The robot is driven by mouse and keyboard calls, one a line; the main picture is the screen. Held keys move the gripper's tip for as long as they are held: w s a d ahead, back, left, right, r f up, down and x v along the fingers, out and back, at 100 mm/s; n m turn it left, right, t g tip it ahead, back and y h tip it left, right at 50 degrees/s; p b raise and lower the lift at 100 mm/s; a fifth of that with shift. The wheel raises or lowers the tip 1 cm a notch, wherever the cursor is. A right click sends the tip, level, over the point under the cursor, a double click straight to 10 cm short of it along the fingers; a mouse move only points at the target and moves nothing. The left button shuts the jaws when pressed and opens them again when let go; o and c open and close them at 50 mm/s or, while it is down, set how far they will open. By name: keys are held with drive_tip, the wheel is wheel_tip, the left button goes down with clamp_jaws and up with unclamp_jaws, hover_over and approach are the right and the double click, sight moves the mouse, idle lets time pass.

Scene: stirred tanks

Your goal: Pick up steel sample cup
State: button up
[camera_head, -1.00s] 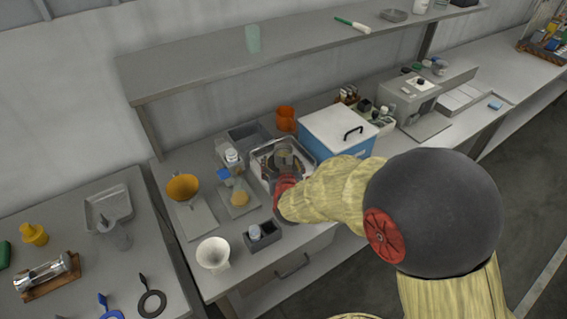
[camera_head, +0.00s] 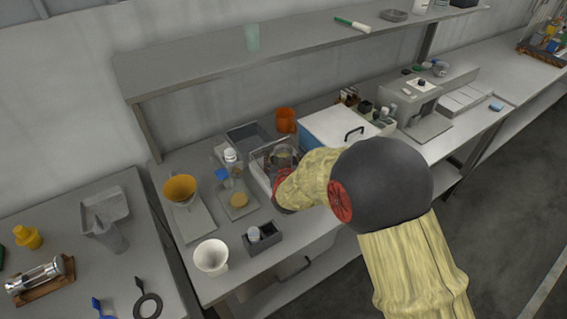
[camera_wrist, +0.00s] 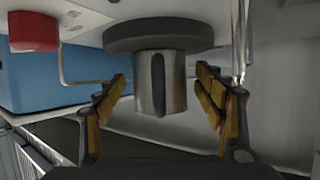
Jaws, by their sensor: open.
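The steel cup (camera_wrist: 160,84) is a short shiny cylinder with a dark vertical strip on its near side, below a wide black disc (camera_wrist: 160,35) in the wrist view. In the head view a grey cylinder (camera_head: 283,154), which looks like the cup, stands in the metal tray (camera_head: 256,171). My gripper (camera_wrist: 161,82) is open, with one finger on each side of the cup. A small gap shows between each finger and the cup. In the head view my wrist hides most of the gripper and part of the tray.
A shelf (camera_head: 230,65) runs above the bench.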

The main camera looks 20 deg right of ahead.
drive_tip(key=shift+c, duration=0.5)
drive_tip(key=c, duration=1.1)
drive_tip(key=shift+c, duration=0.8)
